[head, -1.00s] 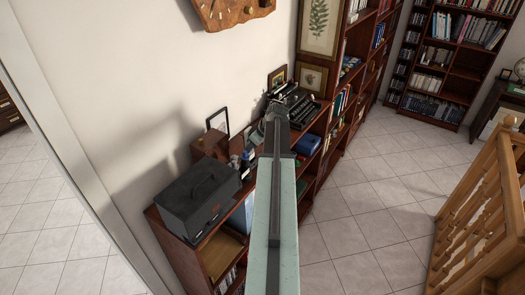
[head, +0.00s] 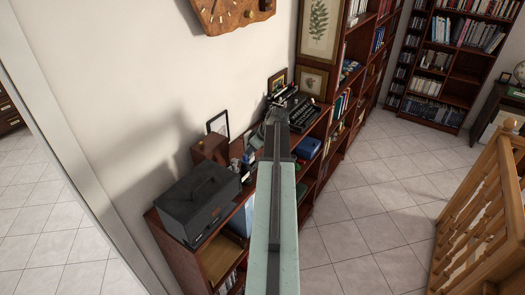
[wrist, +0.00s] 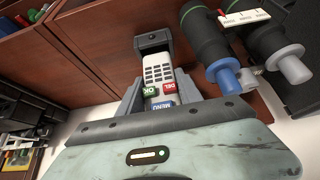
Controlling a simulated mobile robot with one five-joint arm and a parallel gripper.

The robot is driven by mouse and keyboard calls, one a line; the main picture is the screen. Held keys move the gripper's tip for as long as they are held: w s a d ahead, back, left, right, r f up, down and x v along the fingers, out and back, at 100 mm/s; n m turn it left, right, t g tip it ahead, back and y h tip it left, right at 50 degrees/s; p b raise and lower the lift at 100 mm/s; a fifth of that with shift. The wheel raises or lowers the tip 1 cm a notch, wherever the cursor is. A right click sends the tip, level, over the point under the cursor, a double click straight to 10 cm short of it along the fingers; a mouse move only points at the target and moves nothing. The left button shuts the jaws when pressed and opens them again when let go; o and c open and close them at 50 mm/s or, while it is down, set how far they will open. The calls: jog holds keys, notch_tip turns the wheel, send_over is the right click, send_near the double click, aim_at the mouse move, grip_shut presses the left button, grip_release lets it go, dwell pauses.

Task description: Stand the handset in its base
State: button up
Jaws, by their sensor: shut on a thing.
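In the wrist view the handset (wrist: 158,72) shows a pale face with a number keypad and green, red and blue keys at its near end. My gripper (wrist: 155,95) is shut on it, with a grey finger on each side. A dark grey block (wrist: 152,41) sits at the handset's far end; I cannot tell whether it is the base or part of the handset. In the head view my own arm hides the handset, and my gripper's end (head: 275,118) is over the low shelf's top. I cannot clearly make out the base there.
A dark metal box (head: 197,202) stands on the near end of the low shelf. A typewriter (head: 295,109) stands farther along. Dark cylinders with a blue end (wrist: 228,78) are close right of the handset. A wooden railing (head: 482,215) stands at right; tiled floor between is clear.

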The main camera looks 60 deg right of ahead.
aim_at(252, 157)
jog(key=shift+f+b, duration=1.7)
jog(key=shift+f, duration=0.1)
jog(key=o, duration=1.4)
jog(key=p+v, duration=0.6)
jog(key=v, duration=0.1)
jog(key=shift+s+r+p, duration=0.2)
jog(key=shift+r+p, duration=0.15)
